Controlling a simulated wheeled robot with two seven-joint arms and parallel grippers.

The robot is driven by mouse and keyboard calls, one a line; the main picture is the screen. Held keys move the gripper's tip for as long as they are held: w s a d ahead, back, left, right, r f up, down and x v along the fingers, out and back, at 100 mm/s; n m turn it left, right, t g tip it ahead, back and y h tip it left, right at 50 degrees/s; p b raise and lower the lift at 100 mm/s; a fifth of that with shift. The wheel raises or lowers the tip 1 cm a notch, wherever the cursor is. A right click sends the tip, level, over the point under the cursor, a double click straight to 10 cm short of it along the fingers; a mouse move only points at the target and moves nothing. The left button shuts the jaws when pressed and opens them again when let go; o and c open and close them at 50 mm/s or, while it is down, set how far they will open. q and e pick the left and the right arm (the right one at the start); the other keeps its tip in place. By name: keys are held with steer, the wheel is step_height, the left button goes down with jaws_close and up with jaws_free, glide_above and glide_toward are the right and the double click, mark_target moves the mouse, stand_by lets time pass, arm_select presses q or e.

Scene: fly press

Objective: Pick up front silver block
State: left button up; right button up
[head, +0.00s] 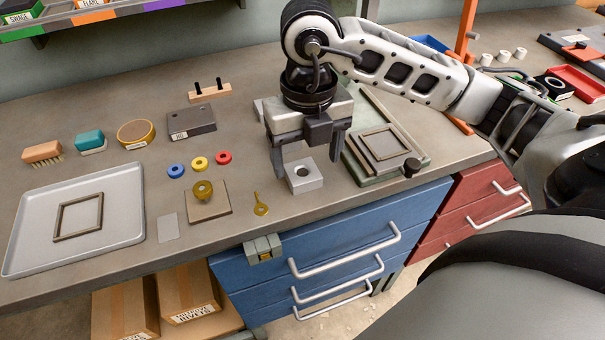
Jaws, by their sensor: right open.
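The front silver block (303,176) is a square, light-metal block with a round dark hole in its top. It sits flat on the bench near the front edge. My right gripper (308,166) points down over it with its fingers apart, one at the block's left and one at its right rear. I cannot tell whether the fingers touch it. Another silver piece (259,108) shows partly behind my right gripper; most of it is hidden. My left gripper is not in view.
A green press base (363,172) with a square frame (384,142) stands close to the right. A grey tray (22,236) is far left. Blue drawers (335,243) are below the edge.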

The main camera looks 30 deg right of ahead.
mark_target(305, 177)
steer(key=f, duration=0.5)
steer(key=shift+w+p, duration=0.25)
steer(key=shift+p, duration=0.1)
steer(key=c, duration=1.2)
steer(key=shift+r, duration=0.15)
